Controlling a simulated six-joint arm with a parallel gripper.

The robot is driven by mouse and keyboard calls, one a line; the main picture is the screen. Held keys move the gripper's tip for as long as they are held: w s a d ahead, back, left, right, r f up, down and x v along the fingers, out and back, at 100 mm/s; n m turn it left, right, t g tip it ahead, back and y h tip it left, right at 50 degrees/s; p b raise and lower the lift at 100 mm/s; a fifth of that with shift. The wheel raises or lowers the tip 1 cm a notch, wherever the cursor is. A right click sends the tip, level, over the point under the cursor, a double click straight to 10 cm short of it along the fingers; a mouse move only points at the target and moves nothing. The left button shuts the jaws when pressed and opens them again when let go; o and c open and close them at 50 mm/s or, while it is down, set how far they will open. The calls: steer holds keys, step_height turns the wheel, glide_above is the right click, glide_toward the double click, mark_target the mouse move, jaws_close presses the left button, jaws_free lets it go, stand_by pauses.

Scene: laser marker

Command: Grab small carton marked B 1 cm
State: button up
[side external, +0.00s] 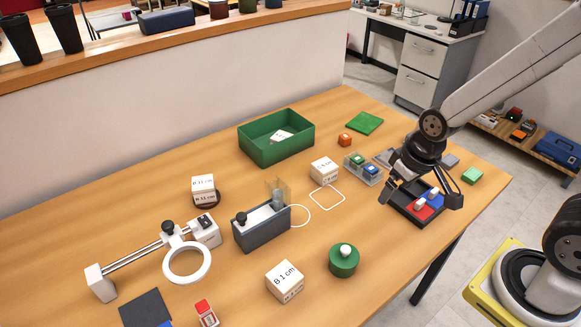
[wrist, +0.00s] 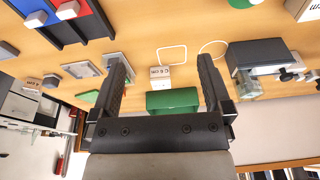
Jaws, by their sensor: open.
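The small carton marked B 1 cm (side external: 285,282) is a white cube-like box. It sits on the wooden table near the front edge in the side external view, left of a round green piece with a white knob (side external: 343,260). My gripper (side external: 422,200) is open and empty above the black tray at the right, well apart from the carton. In the wrist view my open fingers (wrist: 163,65) have nothing between their tips. A lettered white block is cut off at the top right of that view; I cannot tell which carton it is.
A black tray (side external: 403,207) holds red and blue pieces. A green bin (side external: 277,150), a dark grey device (side external: 262,226) and a ring stand (side external: 186,262) also occupy the table.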

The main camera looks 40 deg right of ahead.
steer(key=a+f+m+g+y, duration=0.1)
steer(key=a+m, duration=0.1)
steer(key=a, duration=0.1)
steer(key=s+a+f+m+g+y, duration=0.1)
steer(key=a+f+m+g+y, duration=0.1)
steer(key=a, duration=0.1)
steer(key=a+f+m+g+y, duration=0.1)
steer(key=a+m, duration=0.2)
steer(key=a, duration=0.1)
steer(key=shift+s+a+f+g+y, duration=0.1)
steer(key=shift+s+f+g+y, duration=0.1)
steer(key=shift+g+y, duration=0.2)
steer(key=w+a+m+y, duration=0.2)
steer(key=a+m+y, duration=0.25)
steer(key=a, duration=0.25)
steer(key=m+t+y, duration=0.1)
steer(key=m+y, duration=0.3)
steer(key=m, duration=0.1)
glide_above(293, 269)
steer(key=shift+w+f, duration=0.1)
steer(key=shift+f, duration=0.4)
steer(key=shift+f, duration=0.1)
steer(key=shift+f, duration=1.9)
